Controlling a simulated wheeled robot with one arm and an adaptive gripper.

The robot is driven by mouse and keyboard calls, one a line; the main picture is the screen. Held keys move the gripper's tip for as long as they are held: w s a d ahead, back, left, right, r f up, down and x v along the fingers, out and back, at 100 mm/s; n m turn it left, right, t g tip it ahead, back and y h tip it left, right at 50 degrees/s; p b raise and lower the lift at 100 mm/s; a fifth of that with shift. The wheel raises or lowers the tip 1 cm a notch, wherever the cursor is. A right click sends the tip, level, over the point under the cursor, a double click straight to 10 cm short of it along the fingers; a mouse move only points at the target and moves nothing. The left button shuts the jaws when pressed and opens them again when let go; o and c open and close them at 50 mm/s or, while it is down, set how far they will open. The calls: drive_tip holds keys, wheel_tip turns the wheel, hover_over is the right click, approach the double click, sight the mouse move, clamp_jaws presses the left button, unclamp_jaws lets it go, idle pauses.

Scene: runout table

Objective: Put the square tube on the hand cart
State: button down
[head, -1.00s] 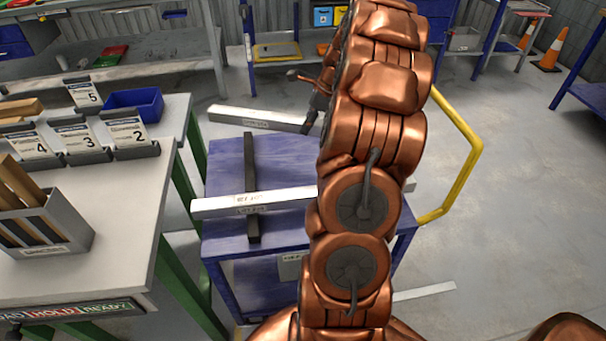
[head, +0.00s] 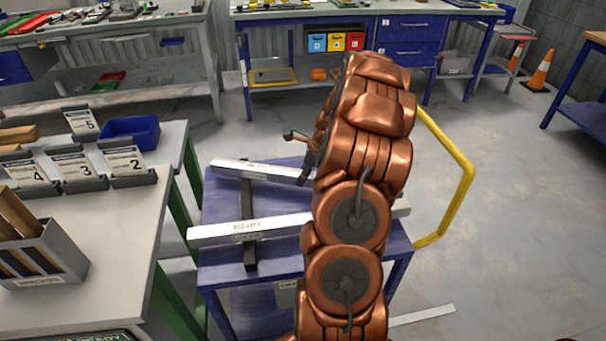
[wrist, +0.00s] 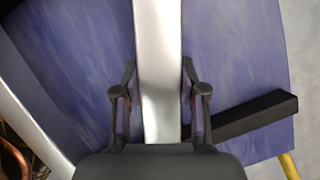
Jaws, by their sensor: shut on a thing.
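A long pale square tube (head: 240,168) lies across the far part of the blue hand cart (head: 215,202). My gripper (wrist: 159,80) is shut on this tube, which runs between its two fingers in the wrist view (wrist: 158,35). In the head view my copper arm hides most of the gripper and the tube's right part. The tube crosses the far end of a dark bar (head: 247,200) on the cart top; I cannot tell whether it touches the bar. A second pale tube (head: 215,234), with writing on it, lies across the same bar nearer me.
A grey table (head: 115,225) with numbered cards, a blue bin (head: 130,131) and a box of sticks stands at left. The cart's yellow handle (head: 466,180) rises at right. Benches line the back. Open floor lies at right, with an orange cone (head: 539,72) farther off.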

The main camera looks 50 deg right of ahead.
drive_tip(key=c, duration=0.7)
unclamp_jaws()
drive_tip(key=shift+o, duration=0.2)
drive_tip(key=b+v, duration=0.1)
drive_tip(key=v, duration=1.1)
drive_tip(key=s+a+r+n+g, duration=0.25)
drive_tip(key=a+n, duration=0.55)
drive_tip(key=a, duration=0.6)
drive_tip(key=s+a+r+n+g, duration=0.1)
drive_tip(key=a+r+n, duration=0.2)
drive_tip(key=a+n, duration=0.8)
drive_tip(key=s+a+f+n+g+h, duration=0.1)
drive_tip(key=s+a+n, duration=0.4)
drive_tip(key=s+a, duration=0.2)
drive_tip(key=s+a+f+n+g+h, duration=0.1)
drive_tip(key=s+a+n, duration=0.5)
drive_tip(key=s, duration=0.6)
drive_tip(key=shift+s+a+f, duration=0.2)
drive_tip(key=shift+s+a, duration=0.1)
drive_tip(key=shift+a, duration=0.7)
